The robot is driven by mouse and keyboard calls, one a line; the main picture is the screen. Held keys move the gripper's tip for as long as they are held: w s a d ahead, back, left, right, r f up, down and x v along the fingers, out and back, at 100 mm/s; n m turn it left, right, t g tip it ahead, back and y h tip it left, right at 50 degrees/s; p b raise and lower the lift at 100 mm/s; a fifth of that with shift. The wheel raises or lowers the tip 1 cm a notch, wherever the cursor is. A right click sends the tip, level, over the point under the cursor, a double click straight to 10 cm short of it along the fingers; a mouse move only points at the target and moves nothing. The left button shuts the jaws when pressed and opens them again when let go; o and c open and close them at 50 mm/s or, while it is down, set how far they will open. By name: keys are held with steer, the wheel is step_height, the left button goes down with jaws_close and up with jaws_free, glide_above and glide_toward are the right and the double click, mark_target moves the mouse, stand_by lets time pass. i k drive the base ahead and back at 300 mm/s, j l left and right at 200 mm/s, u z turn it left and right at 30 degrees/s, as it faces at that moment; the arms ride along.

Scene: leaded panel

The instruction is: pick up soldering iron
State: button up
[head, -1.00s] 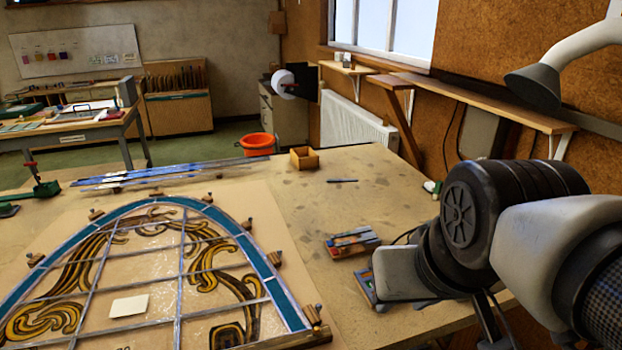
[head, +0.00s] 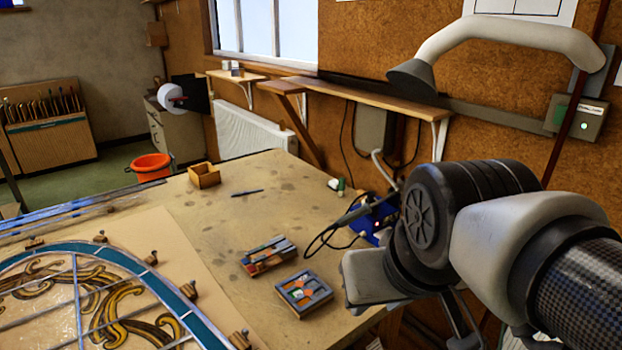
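The soldering iron (head: 352,214) appears as a dark, slim handle with a black cable, resting tilted at a blue soldering station (head: 374,220) on the right edge of the workbench. My arm partly covers the station, and the iron's tip is hard to make out. My gripper (head: 468,320) shows only in part, below the black wrist joint at the lower right, apart from the iron and nearer the camera. Its fingertips are not clear, so I cannot tell whether it is open or shut.
The workbench (head: 275,195) holds a leaded panel (head: 100,300) at left, two small boxes of coloured pieces (head: 303,293) (head: 268,255), a pen-like tool (head: 247,192) and a wooden box (head: 204,175). A grey extraction arm (head: 500,35) hangs above right.

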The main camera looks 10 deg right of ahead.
mark_target(345, 220)
steer(key=z, duration=0.45)
steer(key=i+l+u, duration=0.15)
steer(key=i+l, duration=0.2)
steer(key=i+l+u, duration=0.15)
steer(key=i+l, duration=0.2)
steer(key=l, duration=0.2)
